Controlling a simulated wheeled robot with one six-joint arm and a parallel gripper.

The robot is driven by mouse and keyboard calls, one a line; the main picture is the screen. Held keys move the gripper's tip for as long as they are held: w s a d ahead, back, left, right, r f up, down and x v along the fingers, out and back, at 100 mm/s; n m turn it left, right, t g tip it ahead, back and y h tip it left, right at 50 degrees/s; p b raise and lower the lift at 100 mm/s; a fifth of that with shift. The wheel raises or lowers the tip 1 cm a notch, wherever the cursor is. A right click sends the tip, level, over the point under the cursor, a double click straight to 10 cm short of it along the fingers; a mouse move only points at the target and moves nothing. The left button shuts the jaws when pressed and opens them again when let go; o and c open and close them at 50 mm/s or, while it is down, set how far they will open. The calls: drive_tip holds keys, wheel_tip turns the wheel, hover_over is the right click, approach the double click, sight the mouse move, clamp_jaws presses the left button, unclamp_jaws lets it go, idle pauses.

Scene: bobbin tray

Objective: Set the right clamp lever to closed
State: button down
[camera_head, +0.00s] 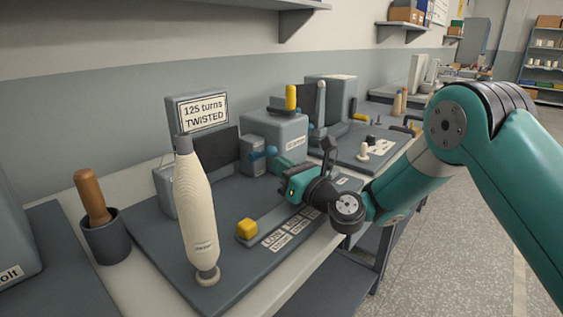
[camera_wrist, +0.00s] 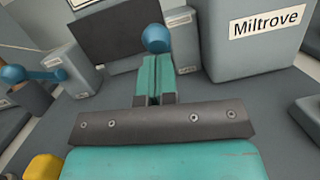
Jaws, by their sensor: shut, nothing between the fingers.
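The right clamp is a small grey box (camera_head: 254,158) with a blue lever ending in a round blue knob (camera_head: 271,151). In the wrist view the knob (camera_wrist: 155,39) appears just beyond the fingertips, in front of the clamp's grey box (camera_wrist: 184,38). The fingertips hide most of this lever's arm. My gripper (camera_head: 280,166) is shut and empty, close to the knob; it also shows in the wrist view (camera_wrist: 156,62). I cannot tell if it touches the knob. The left clamp's blue lever (camera_wrist: 36,75) points left in the wrist view.
A tall cream bobbin (camera_head: 198,210) stands at the front of the dark tray (camera_head: 150,235). A large grey housing (camera_wrist: 254,50) marked Miltrove stands right of the clamp. A dark cup with a wooden handle (camera_head: 92,195) is at the left.

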drive_tip(key=r+p, duration=0.1)
drive_tip(key=p, duration=0.2)
drive_tip(key=shift+r+h+p, duration=0.25)
drive_tip(key=shift+h+p, duration=0.1)
drive_tip(key=shift+h, duration=0.05)
drive_tip(key=p, duration=0.4)
drive_tip(key=shift+a+r+g, duration=0.1)
drive_tip(key=shift+r+g, duration=0.25)
drive_tip(key=shift+g, duration=0.05)
drive_tip(key=shift+w+a+r+p, duration=0.1)
drive_tip(key=shift+r+p, duration=0.15)
drive_tip(key=shift+p, duration=0.8)
drive_tip(key=shift+f, duration=0.15)
